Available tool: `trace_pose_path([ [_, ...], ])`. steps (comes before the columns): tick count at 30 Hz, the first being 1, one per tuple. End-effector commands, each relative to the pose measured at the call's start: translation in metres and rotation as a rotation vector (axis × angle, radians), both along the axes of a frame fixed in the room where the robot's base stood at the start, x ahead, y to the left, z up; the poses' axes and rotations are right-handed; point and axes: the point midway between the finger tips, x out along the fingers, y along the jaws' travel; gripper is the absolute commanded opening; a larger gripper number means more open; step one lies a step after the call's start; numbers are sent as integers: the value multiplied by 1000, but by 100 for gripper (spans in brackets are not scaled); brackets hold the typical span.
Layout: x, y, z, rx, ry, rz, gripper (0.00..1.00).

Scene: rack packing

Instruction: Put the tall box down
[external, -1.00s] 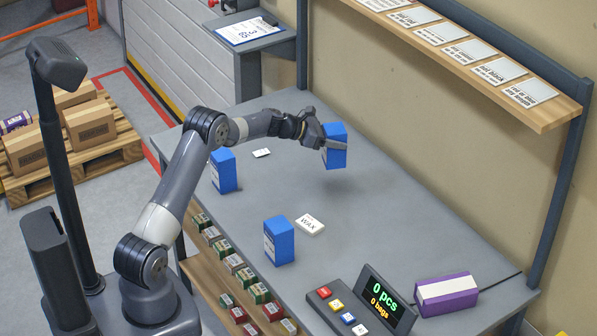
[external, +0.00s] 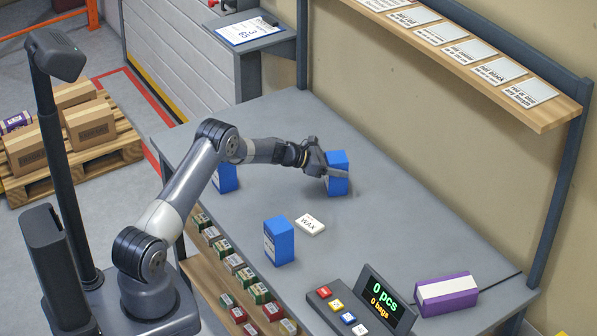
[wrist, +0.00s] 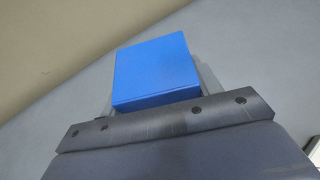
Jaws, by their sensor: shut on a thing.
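A tall blue box (external: 338,172) is held upright in my gripper (external: 331,177) over the far part of the grey table (external: 385,215). Its lower end is at or very near the table top; I cannot tell whether it touches. In the wrist view the blue box (wrist: 157,70) fills the space between the fingers, which are mostly hidden behind the gripper body. Two more blue boxes stand on the table: one (external: 279,242) near the front edge and one (external: 226,177) at the left, partly behind my arm.
A white WAX card (external: 310,224) lies mid-table. A button panel with a display (external: 385,300) and a purple box (external: 447,294) stand at the right front. A shelf with label cards (external: 470,55) runs along the wall. The table to the right of the held box is clear.

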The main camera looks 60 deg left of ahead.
Motion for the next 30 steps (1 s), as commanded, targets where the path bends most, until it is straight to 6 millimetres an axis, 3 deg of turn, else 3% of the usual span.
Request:
trace_pose_path([
  [8, 0, 0, -3, 0, -1, 0, 28],
  [9, 0, 0, -3, 1, 0, 0, 62],
  [16, 0, 0, -3, 0, 1, 0, 80],
  [27, 0, 0, 2, 0, 0, 0, 82],
  [30, -8, 5, 3, -1, 0, 1, 82],
])
